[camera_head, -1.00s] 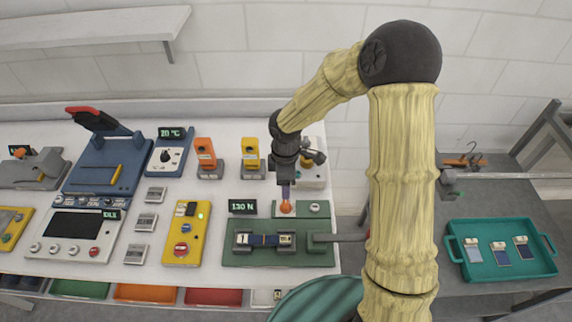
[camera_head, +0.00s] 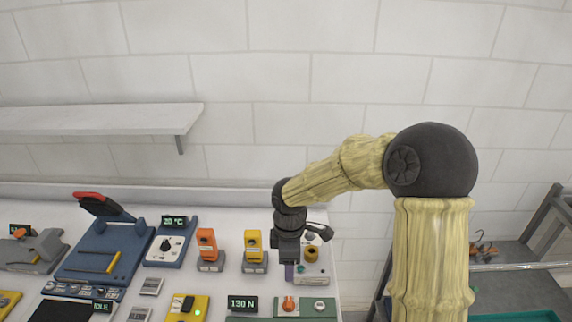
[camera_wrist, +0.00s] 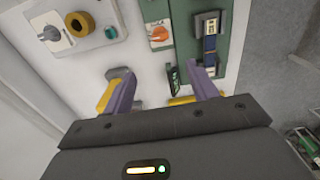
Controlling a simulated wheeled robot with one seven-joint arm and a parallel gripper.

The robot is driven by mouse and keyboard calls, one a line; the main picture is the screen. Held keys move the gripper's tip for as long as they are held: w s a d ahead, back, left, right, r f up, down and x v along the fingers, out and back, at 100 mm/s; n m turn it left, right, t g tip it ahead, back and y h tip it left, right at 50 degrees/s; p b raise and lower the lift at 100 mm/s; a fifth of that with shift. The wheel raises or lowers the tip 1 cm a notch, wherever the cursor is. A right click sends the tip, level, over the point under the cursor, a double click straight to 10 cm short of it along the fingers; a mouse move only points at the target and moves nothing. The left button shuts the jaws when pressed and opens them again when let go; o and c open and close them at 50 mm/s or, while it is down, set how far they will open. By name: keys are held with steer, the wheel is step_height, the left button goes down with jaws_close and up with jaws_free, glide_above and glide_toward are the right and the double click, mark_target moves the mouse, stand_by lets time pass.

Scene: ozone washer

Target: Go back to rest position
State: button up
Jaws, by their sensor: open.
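My gripper (camera_head: 290,272) hangs pointing down over the back of the white bench, above and apart from the orange knob (camera_head: 289,303) of the green tester. In the wrist view my gripper (camera_wrist: 160,86) shows two purple fingers spread wide with nothing between them. The green tester (camera_wrist: 185,30) lies ahead of the fingers there, with its orange knob (camera_wrist: 160,34) on a pale plate and a row of small blocks to the right. The tester's front is cut off in the head view.
A "130 N" display (camera_head: 242,303) stands left of the knob. Yellow (camera_head: 253,242) and orange (camera_head: 206,242) upright devices stand further left. A blue press (camera_head: 105,250) is at left. A wall shelf (camera_head: 95,119) hangs above. A grey side table (camera_head: 520,290) stands right.

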steer(key=s+d+r+m+t, duration=0.2)
steer(key=s+d+r+m, duration=0.1)
steer(key=s+d+m, duration=0.9)
steer(key=d+m, duration=0.2)
steer(key=m, duration=0.3)
steer(key=shift+s+m+t, duration=0.3)
steer(key=shift+m, duration=0.1)
